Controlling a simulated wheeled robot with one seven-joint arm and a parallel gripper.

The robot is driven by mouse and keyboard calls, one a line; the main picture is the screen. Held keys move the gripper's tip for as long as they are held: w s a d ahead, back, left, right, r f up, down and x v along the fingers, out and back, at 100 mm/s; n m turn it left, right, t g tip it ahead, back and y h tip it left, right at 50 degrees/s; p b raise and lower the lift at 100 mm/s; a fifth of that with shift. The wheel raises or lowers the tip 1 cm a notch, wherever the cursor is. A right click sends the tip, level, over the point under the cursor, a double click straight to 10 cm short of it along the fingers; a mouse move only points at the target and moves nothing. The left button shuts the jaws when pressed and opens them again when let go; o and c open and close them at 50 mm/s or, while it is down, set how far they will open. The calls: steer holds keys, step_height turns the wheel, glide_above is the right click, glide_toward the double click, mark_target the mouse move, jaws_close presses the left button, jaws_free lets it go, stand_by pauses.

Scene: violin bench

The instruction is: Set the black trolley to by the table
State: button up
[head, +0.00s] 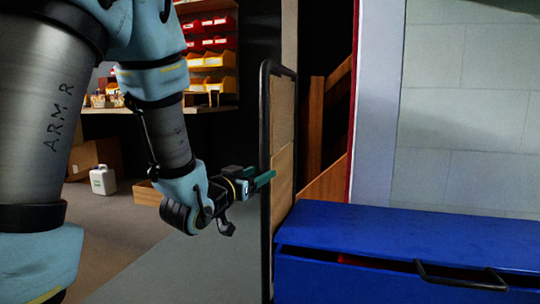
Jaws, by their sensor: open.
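An upright black tubular frame with tan panels, which looks like the handle end of the black trolley (266,225), stands right of the middle in the head view. Its lower part runs out of the picture. My gripper (265,178), with green fingertips, reaches in from the left and is open. The fingertips overlap the frame's left post in the picture. I cannot tell whether they are around it, touching it or only in front of it. A wooden worktop (190,109), perhaps the table, is at the back left.
A blue chest (400,240) with a black handle fills the lower right, close beside the frame. Red and yellow bins (210,60) stand on shelves at the back. A small white container (103,180) and cardboard boxes (95,157) sit on the floor at left.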

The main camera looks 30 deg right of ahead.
steer(key=p, duration=0.1)
steer(key=d+p, duration=0.1)
steer(key=p, duration=0.1)
steer(key=shift+w+r, duration=0.2)
steer(key=shift+w, duration=0.15)
steer(key=x, duration=0.1)
steer(key=b+x, duration=0.1)
steer(key=x, duration=0.2)
steer(key=shift+f, duration=0.35)
steer(key=shift+w+d, duration=0.35)
steer(key=shift+d, duration=0.2)
steer(key=shift+c, duration=0.3)
jaws_close()
